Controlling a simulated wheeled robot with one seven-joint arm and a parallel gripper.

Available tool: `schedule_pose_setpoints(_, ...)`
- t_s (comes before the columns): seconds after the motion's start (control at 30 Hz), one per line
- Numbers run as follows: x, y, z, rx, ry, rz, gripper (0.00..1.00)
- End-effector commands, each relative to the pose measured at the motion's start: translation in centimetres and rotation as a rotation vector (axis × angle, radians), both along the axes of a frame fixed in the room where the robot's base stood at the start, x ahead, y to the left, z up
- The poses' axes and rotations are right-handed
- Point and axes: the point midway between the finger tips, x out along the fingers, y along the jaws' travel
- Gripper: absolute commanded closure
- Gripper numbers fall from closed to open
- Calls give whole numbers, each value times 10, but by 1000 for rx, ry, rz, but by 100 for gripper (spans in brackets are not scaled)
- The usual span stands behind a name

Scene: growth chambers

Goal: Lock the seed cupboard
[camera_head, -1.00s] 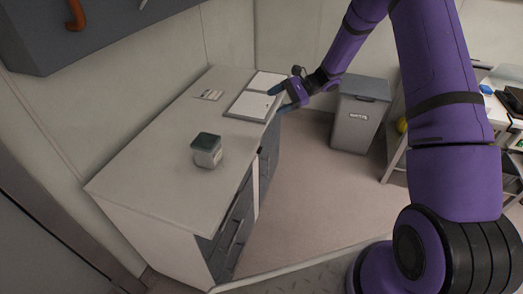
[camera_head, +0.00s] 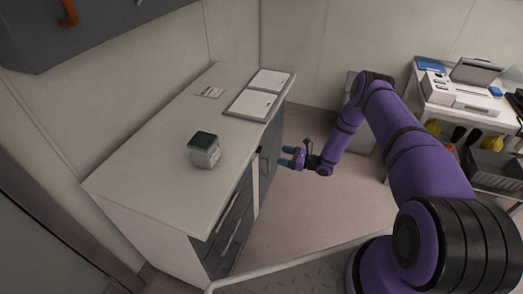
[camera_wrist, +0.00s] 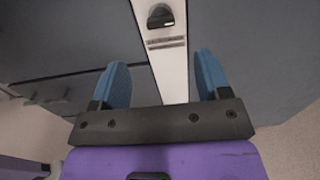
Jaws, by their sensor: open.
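In the wrist view a black lock knob (camera_wrist: 160,16) sits on a white upright strip (camera_wrist: 172,72) between grey fronts, with a small printed label (camera_wrist: 166,42) below it. A small pale mark shows on the knob's lower right. In the head view the cupboard front (camera_head: 270,150) is the grey door at the far end of the counter unit. My gripper (camera_head: 288,157) is open and empty in front of it, with its blue fingers towards the front. In the wrist view the fingers (camera_wrist: 160,62) spread either side of the strip, below the knob and apart from it.
The countertop (camera_head: 145,165) carries a lidded container (camera_head: 204,150), clipboards (camera_head: 258,95) and a small card (camera_head: 209,92). Grey drawers (camera_head: 232,220) are in the nearer part of the unit. A bin (camera_head: 350,92) and a loaded shelf cart (camera_head: 460,105) stand behind my arm. The floor before the unit is clear.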

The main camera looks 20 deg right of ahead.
Motion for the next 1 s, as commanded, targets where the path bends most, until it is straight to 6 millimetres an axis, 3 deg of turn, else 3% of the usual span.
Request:
schedule_pose_setpoints(0.23,9,14,-4,5,2,-7,30)
schedule_pose_setpoints(0.7,53,75,-4,3,3,-5,30)
schedule_pose_setpoints(1.0,62,87,-4,4,4,-7,30)
